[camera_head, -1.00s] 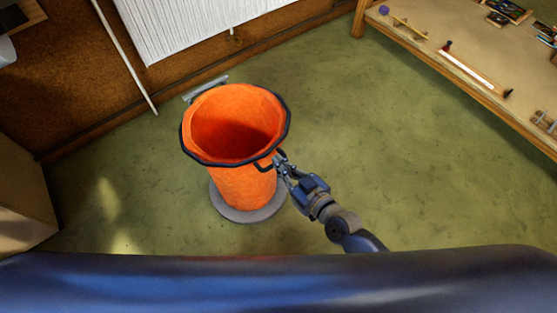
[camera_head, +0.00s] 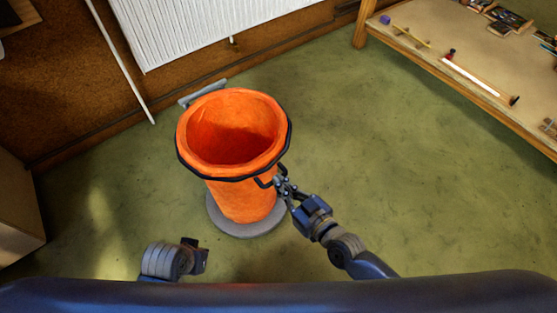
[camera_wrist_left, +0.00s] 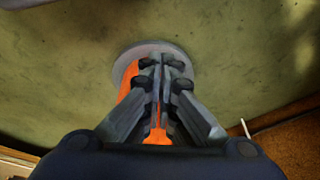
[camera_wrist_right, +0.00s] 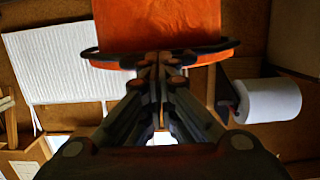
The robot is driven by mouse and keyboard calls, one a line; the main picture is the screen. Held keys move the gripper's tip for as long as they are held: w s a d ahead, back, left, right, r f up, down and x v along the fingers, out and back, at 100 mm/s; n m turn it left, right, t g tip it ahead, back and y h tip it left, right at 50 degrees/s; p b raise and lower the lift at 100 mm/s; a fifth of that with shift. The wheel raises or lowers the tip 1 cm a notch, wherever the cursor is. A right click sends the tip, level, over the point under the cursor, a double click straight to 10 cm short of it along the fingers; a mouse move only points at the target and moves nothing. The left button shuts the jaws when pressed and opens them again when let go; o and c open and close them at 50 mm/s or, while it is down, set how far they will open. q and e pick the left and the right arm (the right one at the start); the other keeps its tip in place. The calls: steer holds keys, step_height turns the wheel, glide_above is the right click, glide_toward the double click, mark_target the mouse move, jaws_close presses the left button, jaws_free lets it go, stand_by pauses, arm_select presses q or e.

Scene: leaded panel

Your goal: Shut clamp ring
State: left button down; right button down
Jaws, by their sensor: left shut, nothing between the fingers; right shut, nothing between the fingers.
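A dark clamp ring (camera_head: 232,179) runs around the upper part of an orange liner (camera_head: 243,198), just below its rim. A small dark bent lever (camera_head: 264,183) sticks out at the ring's near right side. My right gripper (camera_head: 281,182) is shut at this lever, with nothing visible between the fingers; whether it touches is unclear. In the right wrist view the shut fingers (camera_wrist_right: 161,62) overlap the dark ring (camera_wrist_right: 108,60) below the orange liner (camera_wrist_right: 155,22). My left gripper (camera_head: 200,258) is low at the left, apart from the ring; its fingers (camera_wrist_left: 162,62) are shut and empty.
The liner stands on a round grey base (camera_head: 245,229) on the green floor (camera_head: 330,130). A radiator (camera_head: 205,25) and a grey bar are behind it. A workbench (camera_head: 480,75) with tools is at the right. A white roll (camera_wrist_right: 268,100) shows in the right wrist view.

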arm_select(q)
steer(key=shift+v, duration=1.1)
steer(key=shift+w+f, duration=0.1)
steer(key=shift+w, duration=0.1)
